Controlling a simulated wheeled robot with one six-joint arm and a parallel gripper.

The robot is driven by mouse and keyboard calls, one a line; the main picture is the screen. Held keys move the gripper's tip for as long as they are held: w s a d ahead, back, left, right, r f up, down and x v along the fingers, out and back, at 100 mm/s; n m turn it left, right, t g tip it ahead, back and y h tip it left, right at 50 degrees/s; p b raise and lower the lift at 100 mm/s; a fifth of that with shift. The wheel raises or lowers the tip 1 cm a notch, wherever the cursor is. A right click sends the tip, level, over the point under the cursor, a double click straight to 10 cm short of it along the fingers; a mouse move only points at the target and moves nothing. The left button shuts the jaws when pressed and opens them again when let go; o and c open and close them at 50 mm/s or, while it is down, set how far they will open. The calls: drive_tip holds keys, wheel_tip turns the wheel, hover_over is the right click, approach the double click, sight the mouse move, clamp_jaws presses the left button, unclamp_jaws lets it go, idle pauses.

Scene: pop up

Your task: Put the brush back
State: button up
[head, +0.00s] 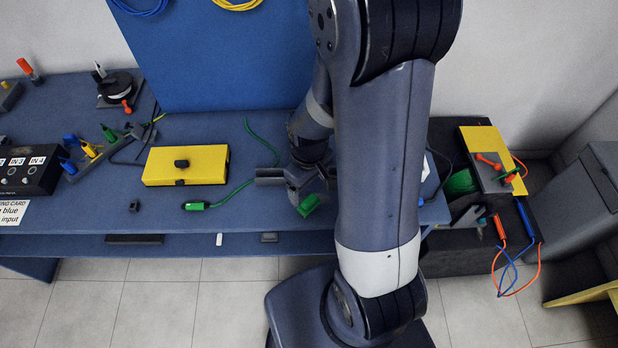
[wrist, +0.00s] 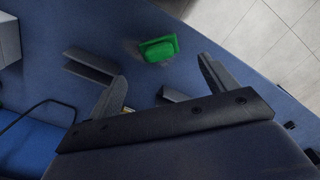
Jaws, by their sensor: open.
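A small green block-like object (head: 309,204) lies on the blue bench near its front edge. It also shows in the wrist view (wrist: 158,48). I cannot tell for sure whether it is the brush; no bristles show. My gripper (head: 296,184) hangs low over the bench just behind it. In the wrist view my gripper (wrist: 152,72) has its fingers spread wide and empty, with the green object beyond them, roughly centred in the gap and apart from both. Part of the bench is hidden behind my arm in the head view.
A yellow box (head: 186,165) sits left on the bench, with a green cable and plug (head: 195,205) beside it. A black input box (head: 30,170) stands far left. A blue panel (head: 215,60) rises behind. Cables and a yellow-topped box (head: 492,150) are at right.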

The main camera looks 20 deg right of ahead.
drive_tip(key=shift+r, duration=1.1)
